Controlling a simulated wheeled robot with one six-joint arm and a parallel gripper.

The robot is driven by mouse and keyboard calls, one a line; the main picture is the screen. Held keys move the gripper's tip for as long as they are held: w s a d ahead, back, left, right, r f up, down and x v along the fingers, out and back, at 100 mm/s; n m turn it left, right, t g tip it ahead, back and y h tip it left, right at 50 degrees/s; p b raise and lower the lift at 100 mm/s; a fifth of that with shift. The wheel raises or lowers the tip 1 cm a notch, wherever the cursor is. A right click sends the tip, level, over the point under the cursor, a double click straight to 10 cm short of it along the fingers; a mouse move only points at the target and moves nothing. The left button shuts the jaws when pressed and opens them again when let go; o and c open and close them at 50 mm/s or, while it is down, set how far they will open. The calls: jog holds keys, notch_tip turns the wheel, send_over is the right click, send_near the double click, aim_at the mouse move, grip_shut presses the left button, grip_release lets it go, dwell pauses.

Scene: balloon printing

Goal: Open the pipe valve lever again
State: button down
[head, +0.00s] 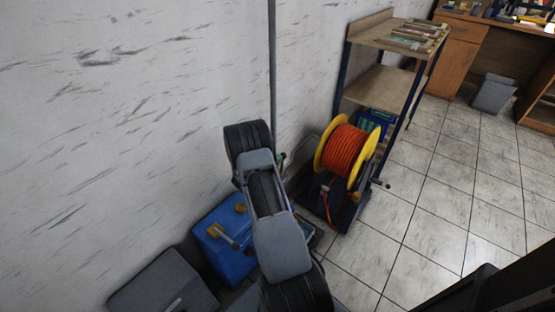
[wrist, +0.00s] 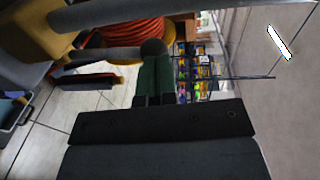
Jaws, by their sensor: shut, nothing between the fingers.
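A thin grey vertical pipe (head: 272,70) runs down the wall in the head view and goes out of sight behind my arm. A grey pipe (wrist: 170,13) crosses the top of the wrist view, close to the camera. My gripper (wrist: 153,76) shows in the wrist view as dark and green fingers, shut with nothing between them. A dark rounded end of a grey bar (wrist: 105,58) appears right at the fingertips; I cannot tell whether it is the valve lever or whether they touch. In the head view my arm hides most of the gripper and the valve area.
An orange hose reel (head: 348,152) with yellow rims stands right of my arm. A blue container (head: 226,240) with yellow caps and a dark grey box (head: 165,285) stand to the left. A shelf (head: 385,40) stands behind the reel.

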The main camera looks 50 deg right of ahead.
jog(key=a+r+p, duration=0.2)
jog(key=a+p, duration=0.1)
jog(key=a, duration=1)
jog(key=shift+s+r, duration=0.35)
jog(key=shift+s, duration=0.05)
jog(key=shift+a, duration=0.1)
jog(key=s+a+f+m+g+y, duration=0.2)
jog(key=s+m+g+y, duration=0.25)
jog(key=s+m, duration=0.55)
jog(key=s+a+r+m+g+y+p, duration=0.2)
jog(key=a+r+m+y+p, duration=0.4)
jog(key=r+m, duration=0.65)
jog(key=s+a+r+m+t+y+p, duration=0.1)
jog(key=a+r+m+t+y+p, duration=0.2)
jog(key=r, duration=1.1)
jog(key=s+a+r+m+t+y+p, duration=0.2)
jog(key=a+r+m+t+p, duration=0.4)
jog(key=a+r+m+p, duration=0.4)
notch_tip(320, 180, up, 6)
jog(key=a+m+y, duration=0.1)
jog(key=a, duration=0.1)
jog(key=shift+s+a+f, duration=0.15)
jog(key=shift+a+f, duration=0.05)
jog(key=shift+a, duration=0.1)
